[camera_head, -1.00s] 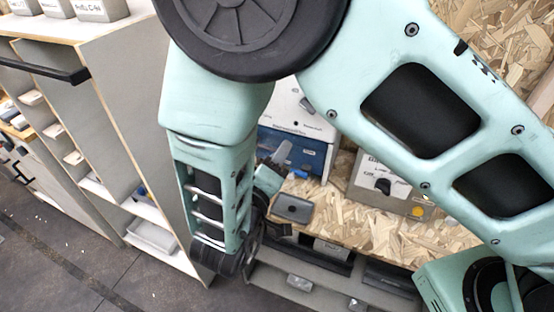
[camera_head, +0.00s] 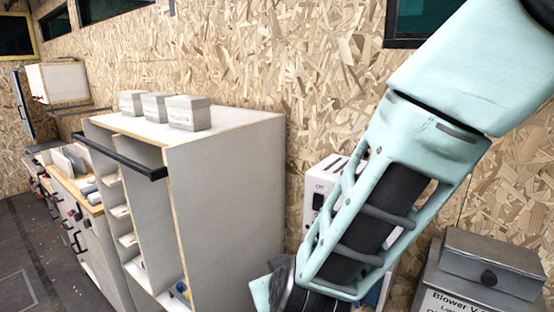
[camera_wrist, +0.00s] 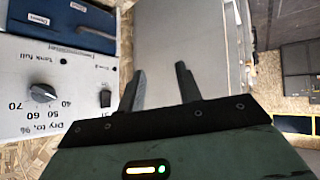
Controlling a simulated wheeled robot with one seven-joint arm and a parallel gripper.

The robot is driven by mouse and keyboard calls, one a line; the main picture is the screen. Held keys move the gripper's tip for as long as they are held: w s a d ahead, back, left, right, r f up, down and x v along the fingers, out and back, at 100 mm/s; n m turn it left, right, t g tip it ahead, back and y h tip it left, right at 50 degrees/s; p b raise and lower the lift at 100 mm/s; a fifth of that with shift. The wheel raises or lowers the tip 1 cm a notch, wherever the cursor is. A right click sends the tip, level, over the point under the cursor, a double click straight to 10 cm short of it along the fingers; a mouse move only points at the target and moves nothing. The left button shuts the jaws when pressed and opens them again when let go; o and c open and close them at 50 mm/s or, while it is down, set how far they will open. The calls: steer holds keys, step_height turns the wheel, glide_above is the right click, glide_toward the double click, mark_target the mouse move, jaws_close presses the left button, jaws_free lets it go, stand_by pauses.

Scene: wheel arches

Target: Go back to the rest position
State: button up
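My gripper (camera_wrist: 161,85) shows in the wrist view with its two dark fingers spread apart and nothing between them. It points toward a plain grey panel (camera_wrist: 185,40) behind the fingers. In the head view my pale green arm crosses the right side, running from the upper right down to the bottom centre. The gripper's fingers cannot be made out in the head view.
A white-grey cabinet (camera_head: 225,200) stands left of my arm, with several grey boxes (camera_head: 187,113) on top. A white dial unit (camera_wrist: 45,90) is left of the fingers. A grey blower box (camera_head: 488,285) stands at the lower right.

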steer(key=s+d+r+n+g, duration=0.1)
steer(key=s+d+r+g, duration=0.1)
steer(key=s+d+g, duration=0.2)
steer(key=s+d+r+n+g+h+b, duration=0.1)
steer(key=s+d+g, duration=0.4)
steer(key=s+d, duration=0.5)
steer(key=s+r, duration=0.1)
steer(key=s, duration=0.5)
steer(key=shift+n+g+h, duration=0.3)
steer(key=shift+n, duration=0.1)
steer(key=shift+w, duration=0.1)
